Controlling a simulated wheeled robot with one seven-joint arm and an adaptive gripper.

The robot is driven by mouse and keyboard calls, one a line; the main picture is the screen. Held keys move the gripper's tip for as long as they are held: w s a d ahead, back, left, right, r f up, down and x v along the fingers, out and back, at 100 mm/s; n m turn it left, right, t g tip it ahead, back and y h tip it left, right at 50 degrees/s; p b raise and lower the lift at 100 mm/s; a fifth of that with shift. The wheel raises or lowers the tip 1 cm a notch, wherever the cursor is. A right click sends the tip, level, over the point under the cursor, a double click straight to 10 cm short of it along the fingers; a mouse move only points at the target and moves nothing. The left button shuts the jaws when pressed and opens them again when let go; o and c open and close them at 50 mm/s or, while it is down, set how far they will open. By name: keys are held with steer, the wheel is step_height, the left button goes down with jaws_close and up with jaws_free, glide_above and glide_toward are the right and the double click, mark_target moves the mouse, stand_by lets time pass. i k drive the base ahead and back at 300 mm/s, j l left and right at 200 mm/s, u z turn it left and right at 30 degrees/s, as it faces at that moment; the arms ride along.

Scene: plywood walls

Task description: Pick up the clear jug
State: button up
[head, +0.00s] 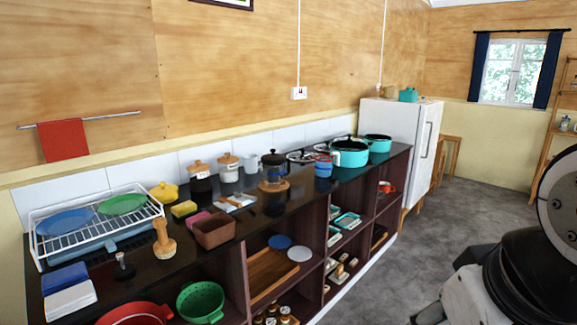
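A glass jug-like vessel with a dark top and handle (273,168) stands upright on a round wooden mat (274,186) on the dark counter, near its middle. It looks like a coffee press and is the only clear jug I can make out. My arm shows at the right edge, well apart from the counter. My gripper's fingers cannot be made out in this view.
The dark counter (190,238) runs along the wall over open shelves. Near the vessel are lidded canisters (200,180), a brown box (213,231), blue cups (323,167) and a teal pot (349,154). A dish rack (95,225) stands left. Grey floor (410,245) is clear.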

mark_target(323, 159)
steer(key=z, duration=0.15)
steer(key=i+l+u, duration=0.2)
steer(key=i+l, duration=0.2)
steer(key=i+l+u, duration=0.25)
steer(key=i+l, duration=0.2)
steer(key=i+l+u, duration=0.2)
steer(key=l, duration=0.35)
steer(key=i+l+u, duration=0.25)
steer(key=i+l, duration=0.35)
steer(key=l, duration=0.15)
steer(key=i+l, duration=0.1)
steer(key=i, duration=0.25)
